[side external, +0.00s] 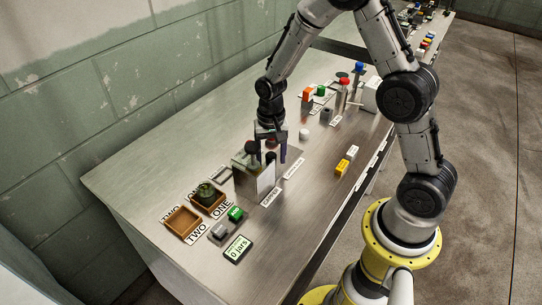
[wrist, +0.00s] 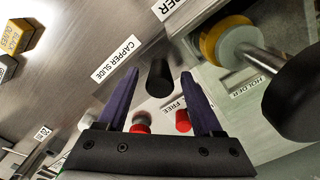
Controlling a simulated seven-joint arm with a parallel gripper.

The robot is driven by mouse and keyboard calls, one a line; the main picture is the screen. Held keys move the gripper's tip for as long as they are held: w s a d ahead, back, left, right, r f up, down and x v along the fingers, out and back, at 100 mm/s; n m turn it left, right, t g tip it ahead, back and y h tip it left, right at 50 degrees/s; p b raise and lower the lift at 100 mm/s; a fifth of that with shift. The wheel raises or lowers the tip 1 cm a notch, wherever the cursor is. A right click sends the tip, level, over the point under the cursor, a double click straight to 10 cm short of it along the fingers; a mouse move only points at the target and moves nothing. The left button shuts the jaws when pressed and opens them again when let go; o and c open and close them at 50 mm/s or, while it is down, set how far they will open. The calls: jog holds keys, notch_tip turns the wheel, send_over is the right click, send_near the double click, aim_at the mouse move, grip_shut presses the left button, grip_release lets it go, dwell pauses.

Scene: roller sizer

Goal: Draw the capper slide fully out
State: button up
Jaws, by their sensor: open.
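The capper slide's label (wrist: 115,62) lies on the metal surface in the wrist view. A black cylindrical knob (wrist: 160,76) stands near that label, between the tips of my gripper's two purple fingers in the picture. My gripper (wrist: 160,80) is open, with a gap on each side of the knob; I cannot tell how deep the knob sits between the fingers. In the side view my gripper (side external: 270,149) points down beside the boxy machine (side external: 262,178) and hides part of it. How far out the slide stands is unclear.
A grey and yellow round part on a rod (wrist: 232,42) stands at the wrist view's upper right, by a holder label (wrist: 252,86). The front middle is clear.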

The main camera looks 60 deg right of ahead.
jog(key=shift+c, duration=0.3)
grip_shut()
dwell(1.1)
